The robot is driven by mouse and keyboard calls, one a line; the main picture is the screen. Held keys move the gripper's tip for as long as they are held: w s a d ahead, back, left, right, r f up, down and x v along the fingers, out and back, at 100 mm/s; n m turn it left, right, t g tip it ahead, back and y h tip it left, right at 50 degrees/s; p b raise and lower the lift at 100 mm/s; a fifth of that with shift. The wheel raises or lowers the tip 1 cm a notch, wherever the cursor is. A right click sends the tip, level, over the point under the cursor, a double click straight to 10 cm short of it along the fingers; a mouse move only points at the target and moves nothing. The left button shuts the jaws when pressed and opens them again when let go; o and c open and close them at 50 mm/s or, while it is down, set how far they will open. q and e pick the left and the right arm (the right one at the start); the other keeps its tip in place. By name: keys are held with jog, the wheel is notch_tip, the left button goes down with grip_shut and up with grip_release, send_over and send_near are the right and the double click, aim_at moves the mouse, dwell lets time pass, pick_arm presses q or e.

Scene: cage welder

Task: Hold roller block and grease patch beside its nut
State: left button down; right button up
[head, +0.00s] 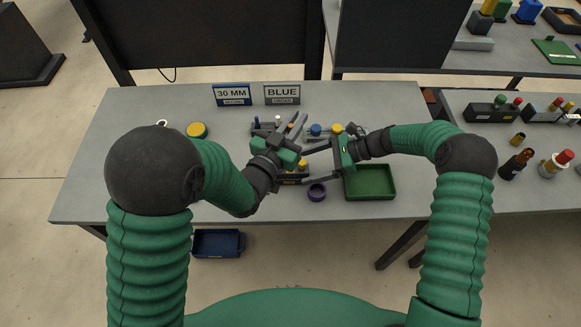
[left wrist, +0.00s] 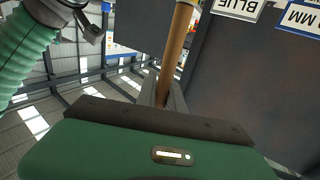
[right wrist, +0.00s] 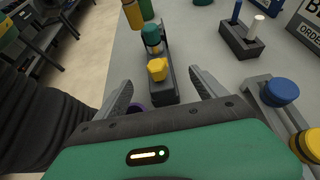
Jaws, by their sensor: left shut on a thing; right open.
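The roller block, which I take to be the dark grey block (head: 292,180), is near the table's front middle, partly hidden behind my left gripper. In the right wrist view the block (right wrist: 163,90) carries a yellow nut (right wrist: 157,69) and an upright teal and dark part (right wrist: 152,38). My right gripper (head: 312,164) is open, its fingers either side of the block's near end, apart from it. My left gripper (head: 298,127) is above the table, shut on a tan wooden handle (left wrist: 179,45). The handle's ends are not clear, and I cannot make out a grease patch.
A green tray (head: 370,195) and a purple ring (head: 316,192) lie at the front right. Blue (right wrist: 282,92) and yellow (right wrist: 312,147) knobs stand beside my right gripper. A block with pegs (right wrist: 240,42) and two signs (head: 282,94) are behind. The table's left is mostly clear.

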jog(key=shift+o, duration=1.4)
